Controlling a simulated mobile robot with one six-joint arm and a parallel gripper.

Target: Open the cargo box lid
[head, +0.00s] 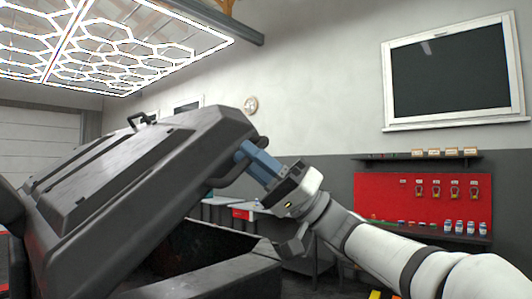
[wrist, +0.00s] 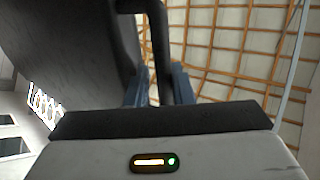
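The dark grey cargo box lid (head: 120,180) is raised and tilted in the head view, its right edge high above the open box (head: 215,275). My gripper (head: 243,156) is at this raised edge, its blue fingers reaching it from the right. In the wrist view, a dark curved handle (wrist: 157,35) runs down between the two blue fingers of my gripper (wrist: 160,85), which look closed around it. The lid's dark surface (wrist: 65,40) fills the upper left there. The handle's grip point is hidden from the head view.
A red tool panel (head: 390,208) and a dark shelf (head: 415,158) stand at the right wall behind my arm. Workbenches (head: 222,210) stand behind the box. A bright hexagonal light (head: 110,45) hangs overhead. The space above the lid looks clear.

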